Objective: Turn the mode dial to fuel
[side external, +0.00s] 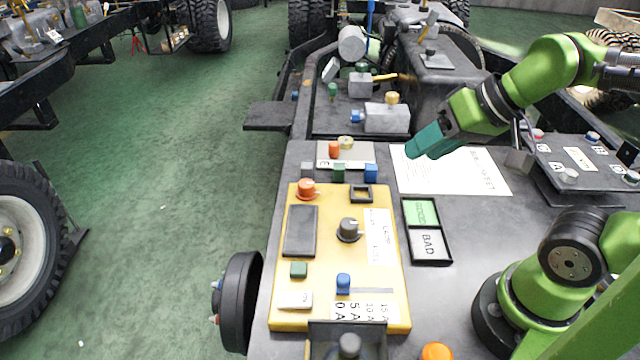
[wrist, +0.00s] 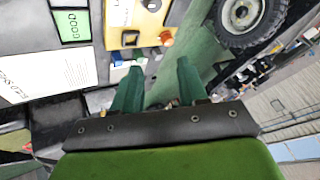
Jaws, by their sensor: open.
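A dark grey round knob (side external: 348,228) stands on the yellow panel (side external: 325,262), beside a white label strip (side external: 379,237) whose small words I cannot read clearly. An orange knob (side external: 306,188) sits at the panel's far left corner and also shows in the wrist view (wrist: 167,38). I cannot tell for sure which knob is the mode dial, and no "fuel" mark is readable. My gripper (side external: 425,143) is above the white printed sheet (side external: 470,172), to the right of and beyond the panel. In the wrist view its two teal fingers (wrist: 158,85) are apart with nothing between them.
A tray marked GOOD and BAD (side external: 428,258) lies right of the panel. Small coloured blocks (side external: 339,173) stand at its far edge. A blue slider (side external: 343,284) and another dark knob (side external: 349,345) are nearer the camera. A dark labelled box (side external: 580,165) is at right.

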